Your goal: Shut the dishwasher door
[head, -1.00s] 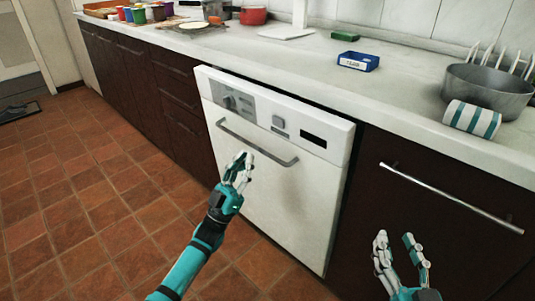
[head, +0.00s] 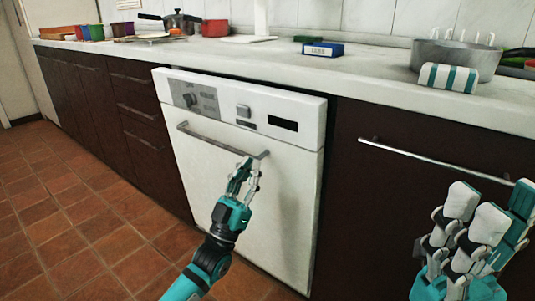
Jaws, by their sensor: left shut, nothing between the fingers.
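The dishwasher door (head: 220,185) is white and upright under the counter. Its top stands slightly forward of the dark cabinet fronts; I cannot tell whether it is latched. The grey bar handle (head: 215,142) crosses its upper part, below the control panel (head: 190,97). My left gripper (head: 244,172) is shut and empty in front of the door, just below the right end of the handle. I cannot tell whether it touches the door. My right gripper (head: 476,213) is raised at the lower right, in front of the dark cabinet, with its fingers apart and empty.
A dark cabinet with a long bar handle (head: 430,158) adjoins on the right. On the counter (head: 380,85) are a blue box (head: 323,49), a metal pot (head: 450,57) and a striped cloth roll (head: 448,77). The tiled floor (head: 70,210) is clear at the left.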

